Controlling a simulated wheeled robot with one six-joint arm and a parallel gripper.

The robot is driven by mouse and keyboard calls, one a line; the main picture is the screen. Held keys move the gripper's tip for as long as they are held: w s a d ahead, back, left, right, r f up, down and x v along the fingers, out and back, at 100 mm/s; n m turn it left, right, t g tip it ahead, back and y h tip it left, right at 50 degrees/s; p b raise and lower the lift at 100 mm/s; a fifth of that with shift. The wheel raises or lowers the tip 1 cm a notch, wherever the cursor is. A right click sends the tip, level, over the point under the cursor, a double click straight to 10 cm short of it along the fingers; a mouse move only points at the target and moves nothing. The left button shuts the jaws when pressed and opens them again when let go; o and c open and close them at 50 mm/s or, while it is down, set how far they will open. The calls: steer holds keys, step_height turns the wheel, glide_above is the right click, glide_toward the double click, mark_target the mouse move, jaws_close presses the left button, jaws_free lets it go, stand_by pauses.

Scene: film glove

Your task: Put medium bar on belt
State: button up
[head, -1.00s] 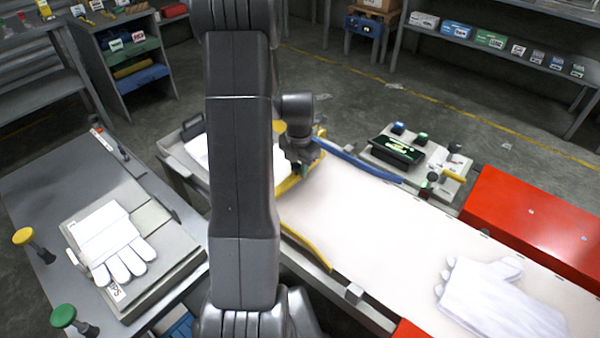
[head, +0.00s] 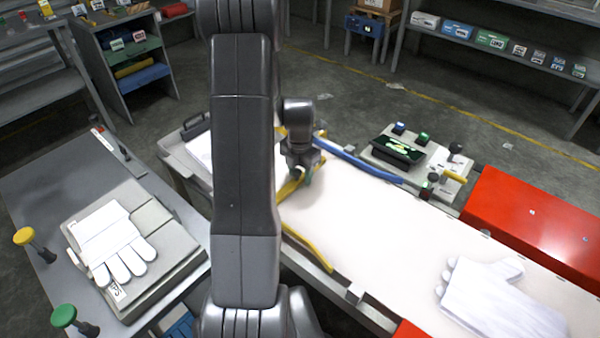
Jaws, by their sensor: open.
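My gripper (head: 304,174) is over the far left part of the white belt (head: 370,225), beside a yellow curved guide strip. It is small in the view and its fingers are partly hidden; its jaws are open. I see nothing clearly held in it. A small green part shows by the fingertips, too small to tell. I cannot pick out the medium bar for sure; my own arm hides part of the belt's left end. A white glove (head: 490,300) lies on the near right part of the belt.
A blue strip (head: 360,163) runs along the belt's far edge and a yellow strip (head: 307,247) along its near edge. A red housing (head: 535,225) stands at right. A control panel (head: 420,160) is behind. Another white glove (head: 112,245) lies on a grey device at left.

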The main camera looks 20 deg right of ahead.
mark_target(300, 170)
step_height(300, 170, up, 12)
stand_by(0.4)
steer(key=shift+f, duration=0.1)
